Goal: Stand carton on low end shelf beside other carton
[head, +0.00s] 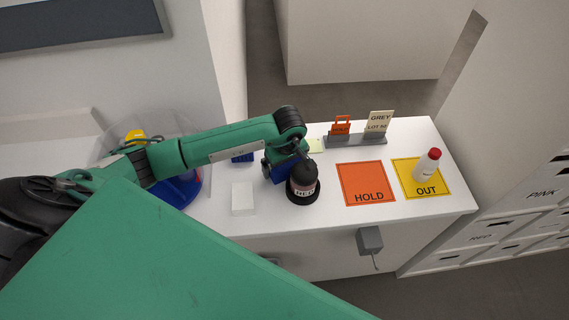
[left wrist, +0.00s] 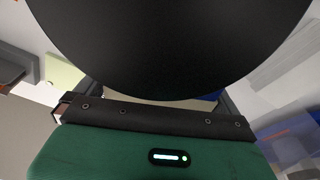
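A plain white box (head: 243,198), which may be the carton, stands on the white counter left of my left gripper. No second carton and no low end shelf can be made out. My left gripper (head: 290,168) is over the counter, right at a black jar (head: 303,186) with a pale label that seems to read RED. In the left wrist view a big black round surface (left wrist: 175,45), probably this jar, fills the upper half and hides the fingertips. I cannot tell whether the fingers grip it. My right gripper is not in view.
Right of the jar lie an orange HOLD mat (head: 366,184) and a yellow OUT mat (head: 432,188) with a red-capped white bottle (head: 428,165). Behind stands a grey holder (head: 355,140) with tags. A clear container (head: 165,125) is at left. Labelled drawers (head: 505,225) are at right.

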